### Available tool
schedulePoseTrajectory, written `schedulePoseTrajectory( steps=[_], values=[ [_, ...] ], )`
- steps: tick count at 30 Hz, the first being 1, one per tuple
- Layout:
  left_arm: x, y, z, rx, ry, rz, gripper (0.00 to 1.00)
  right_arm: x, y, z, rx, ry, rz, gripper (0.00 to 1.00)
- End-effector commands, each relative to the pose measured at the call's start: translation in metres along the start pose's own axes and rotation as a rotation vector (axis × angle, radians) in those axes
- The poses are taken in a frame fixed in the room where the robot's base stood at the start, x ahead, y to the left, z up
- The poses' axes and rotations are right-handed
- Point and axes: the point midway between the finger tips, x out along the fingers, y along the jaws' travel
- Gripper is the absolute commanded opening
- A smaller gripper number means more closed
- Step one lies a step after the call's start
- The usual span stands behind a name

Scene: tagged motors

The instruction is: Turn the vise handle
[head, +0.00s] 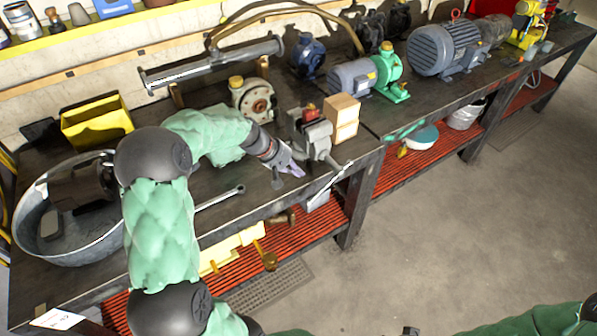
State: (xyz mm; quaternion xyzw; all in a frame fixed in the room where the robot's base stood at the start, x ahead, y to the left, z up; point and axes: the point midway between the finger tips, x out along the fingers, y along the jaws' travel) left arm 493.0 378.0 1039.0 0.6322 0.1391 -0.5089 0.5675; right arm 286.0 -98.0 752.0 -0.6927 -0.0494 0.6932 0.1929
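My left gripper (287,177) is just left of the vise, over the bench top, with a visible gap to the handle. Its two fingers look spread, with nothing seen between them. Part of my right arm shows at the bottom right; I cannot make out its gripper.
A metal tub (35,225) is at left. Motors (443,47) line the bench; the floor (450,220) is clear.

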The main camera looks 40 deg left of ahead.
Motion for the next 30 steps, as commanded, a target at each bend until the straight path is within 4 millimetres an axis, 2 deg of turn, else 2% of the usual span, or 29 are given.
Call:
schedulePoseTrajectory(
  steps=[1, 6, 15, 21, 30],
  values=[
    [0.012, -0.001, 0.001, 0.001, -0.003, -0.002, 0.0, 0.003, 0.001, 0.0, 0.0, 0.0, 0.0, 0.54],
    [0.044, -0.002, 0.0, 0.002, -0.003, -0.002, 0.0, 0.008, 0.003, 0.0, 0.0, 0.0, 0.0, 0.54],
    [0.094, -0.002, 0.0, 0.002, 0.0, -0.003, 0.0, 0.017, 0.006, -0.001, 0.0, 0.0, 0.0, 0.54],
    [0.11, -0.001, 0.0, 0.001, 0.001, -0.002, 0.0, 0.019, 0.007, -0.001, 0.0, 0.0, 0.0, 0.54],
    [0.112, -0.001, -0.001, 0.001, 0.002, -0.002, 0.0, 0.019, 0.007, -0.001, 0.0, 0.0, 0.0, 0.54]
  ],
)
